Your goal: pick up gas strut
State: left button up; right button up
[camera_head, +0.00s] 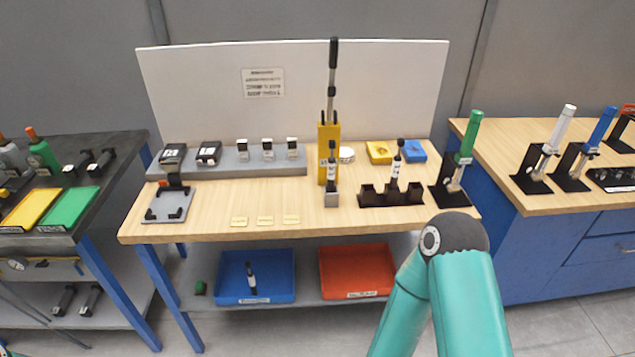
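Several dark, slim cylinders with pale labels look like gas struts, though I cannot read the labels. One strut-like cylinder (332,160) stands upright in a small grey block on the middle table. Another (396,165) stands, slightly tilted, in a black rack (372,198) to its right. A third (251,280) lies in the blue bin (228,291) on the lower shelf. Neither gripper is in view. Only a teal link of my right arm shows at the bottom right, in front of the table, and a teal sliver at the bottom-left corner.
A tall yellow holder (324,135) with a long black tool stands behind the grey block. A red bin (356,270) is on the lower shelf. A green-handled tool (466,140) stands at the table's right end. Side benches flank the table. The table's front strip is mostly clear.

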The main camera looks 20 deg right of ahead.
aim_at(331, 172)
jog(key=z, duration=0.15)
jog(key=i, duration=0.9)
jog(key=u, duration=0.05)
